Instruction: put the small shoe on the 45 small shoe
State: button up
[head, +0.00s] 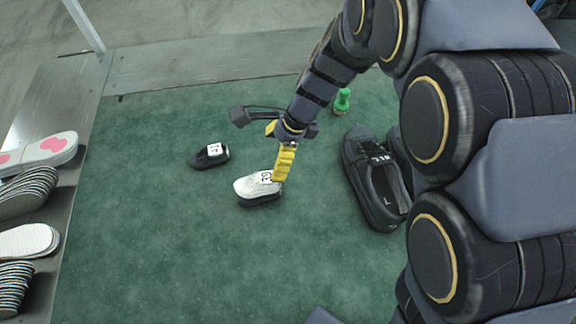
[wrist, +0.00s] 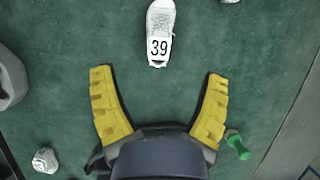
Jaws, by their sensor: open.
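A small white shoe (head: 252,188) with a tag stands on the green mat in the head view. In the wrist view this white shoe (wrist: 160,20) is at the top, its tag reading 39. A small black shoe (head: 208,156) with a white tag lies left of it; I cannot read that tag surely. No tag clearly reads 45. My gripper (wrist: 158,76) is open and empty. Its fingers point toward the white shoe, which lies beyond the fingertips in the wrist view. In the head view a yellow finger (head: 284,162) overlaps the white shoe's right end.
A large black shoe (head: 372,190) stands to the right on the mat (head: 150,250). A green object (head: 342,101) stands behind my gripper. Shoes and soles (head: 28,240) lie along the left edge. A pale object (wrist: 45,160) shows at the wrist view's lower left. The front mat is clear.

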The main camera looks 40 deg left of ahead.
jog(key=shift+d+r, duration=0.1)
jog(key=shift+r, duration=0.05)
jog(key=s+d+r+n+t+h, duration=0.1)
jog(key=d+r+n, duration=0.35)
jog(key=d, duration=0.75)
jog(key=s+d+r+n+h, duration=0.1)
jog(key=s+d+r+n, duration=0.1)
jog(key=d+r, duration=0.75)
jog(key=s+d+n+h, duration=0.1)
jog(key=s+d+n, duration=0.1)
jog(key=s+d, duration=0.5)
jog(key=d+f, duration=0.1)
jog(key=d, duration=0.3)
jog(key=shift+s+d, duration=0.15)
jog(key=shift+s, duration=0.25)
